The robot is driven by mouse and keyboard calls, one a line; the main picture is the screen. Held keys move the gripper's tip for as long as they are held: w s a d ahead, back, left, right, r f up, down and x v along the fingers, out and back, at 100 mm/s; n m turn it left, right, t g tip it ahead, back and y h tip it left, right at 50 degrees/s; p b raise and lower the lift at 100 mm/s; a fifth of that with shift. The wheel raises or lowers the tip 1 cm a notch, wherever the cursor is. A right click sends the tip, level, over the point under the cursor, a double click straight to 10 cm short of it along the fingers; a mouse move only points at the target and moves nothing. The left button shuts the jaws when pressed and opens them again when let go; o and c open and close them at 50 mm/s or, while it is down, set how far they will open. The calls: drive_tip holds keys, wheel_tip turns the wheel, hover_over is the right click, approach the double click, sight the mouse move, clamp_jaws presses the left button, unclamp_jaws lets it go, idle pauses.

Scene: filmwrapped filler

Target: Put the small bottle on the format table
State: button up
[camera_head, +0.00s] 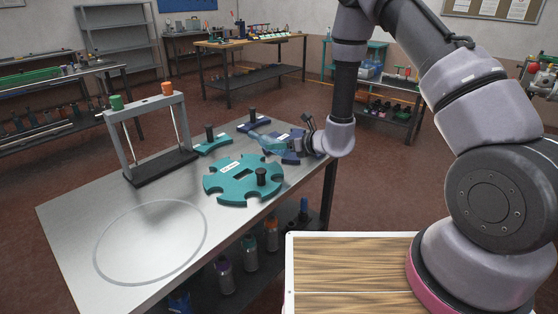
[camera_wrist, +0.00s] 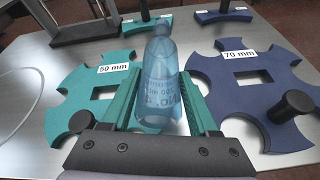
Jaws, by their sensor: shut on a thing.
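The small bottle is translucent light blue with printed text. It shows between the two ridged teal fingers of my gripper (camera_wrist: 160,92) in the wrist view (camera_wrist: 160,68), its neck pointing away from the palm. In the head view the bottle (camera_head: 269,142) juts left from my gripper (camera_head: 284,143), tilted well over from upright. My gripper is shut on it, over the far right part of the grey metal table (camera_head: 75,224). Whether the bottle touches the table I cannot tell.
A teal star wheel marked 50 mm (camera_head: 232,189) and a dark blue star wheel marked 70 mm (camera_wrist: 243,71) lie on the table. A grey frame with green and orange knobs (camera_head: 127,144) stands at the left. The table's near left part, with a ring outline, is clear.

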drive_tip(key=shift+f, duration=2.45)
drive_tip(key=shift+f, duration=0.1)
drive_tip(key=o, duration=1.3)
drive_tip(key=shift+o, duration=0.2)
drive_tip(key=shift+w, duration=0.1)
